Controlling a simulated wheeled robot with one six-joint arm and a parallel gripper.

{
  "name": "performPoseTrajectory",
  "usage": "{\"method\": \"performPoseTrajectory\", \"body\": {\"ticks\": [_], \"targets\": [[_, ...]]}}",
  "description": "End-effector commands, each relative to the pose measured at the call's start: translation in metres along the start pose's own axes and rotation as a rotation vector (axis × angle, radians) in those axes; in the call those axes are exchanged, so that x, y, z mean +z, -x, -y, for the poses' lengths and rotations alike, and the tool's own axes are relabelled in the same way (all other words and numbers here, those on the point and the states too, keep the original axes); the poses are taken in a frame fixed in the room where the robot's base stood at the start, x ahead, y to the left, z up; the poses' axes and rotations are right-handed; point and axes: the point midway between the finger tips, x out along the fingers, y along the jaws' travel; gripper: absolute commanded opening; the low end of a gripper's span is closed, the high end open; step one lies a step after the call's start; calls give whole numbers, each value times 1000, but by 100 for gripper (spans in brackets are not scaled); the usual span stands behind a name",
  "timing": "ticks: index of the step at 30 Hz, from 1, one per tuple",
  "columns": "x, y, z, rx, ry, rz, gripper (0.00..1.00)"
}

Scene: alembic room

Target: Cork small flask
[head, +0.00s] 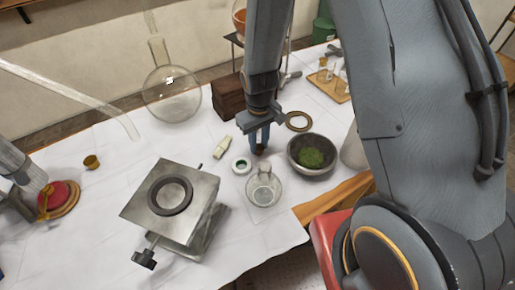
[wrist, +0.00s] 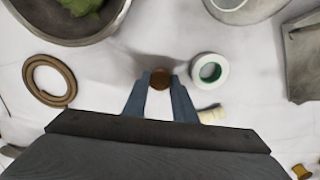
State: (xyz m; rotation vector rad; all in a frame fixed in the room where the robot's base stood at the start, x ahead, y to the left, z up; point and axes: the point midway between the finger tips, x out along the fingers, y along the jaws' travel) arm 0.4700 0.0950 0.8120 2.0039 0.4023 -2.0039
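The small flask (head: 264,190) is clear glass and stands upright near the table's front edge; its mouth shows no cork in the head view. It is partly cut off at the top of the wrist view (wrist: 243,12). My gripper (head: 260,149) is behind the flask in the head view, pointing down. In the wrist view its two blue-grey fingers (wrist: 160,76) close around a small round brown cork (wrist: 159,80), with a finger touching each side. Whether the cork clears the table is hard to tell.
A white ring roll (head: 241,166) and a pale stopper-like piece (head: 221,148) lie left of my gripper. A bowl with green matter (head: 311,154) is to the right, a brown ring (head: 298,121) behind. A metal jack stand (head: 174,207) is front left.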

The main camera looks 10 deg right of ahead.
Motion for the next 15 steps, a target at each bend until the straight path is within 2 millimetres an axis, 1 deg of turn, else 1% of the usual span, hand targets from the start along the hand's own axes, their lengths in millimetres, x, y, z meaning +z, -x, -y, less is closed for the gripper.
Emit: {"method": "performPoseTrajectory", "body": {"ticks": [8,15], "targets": [[0,1,0,0,0,0,6],[0,8,0,0,0,0,6]]}}
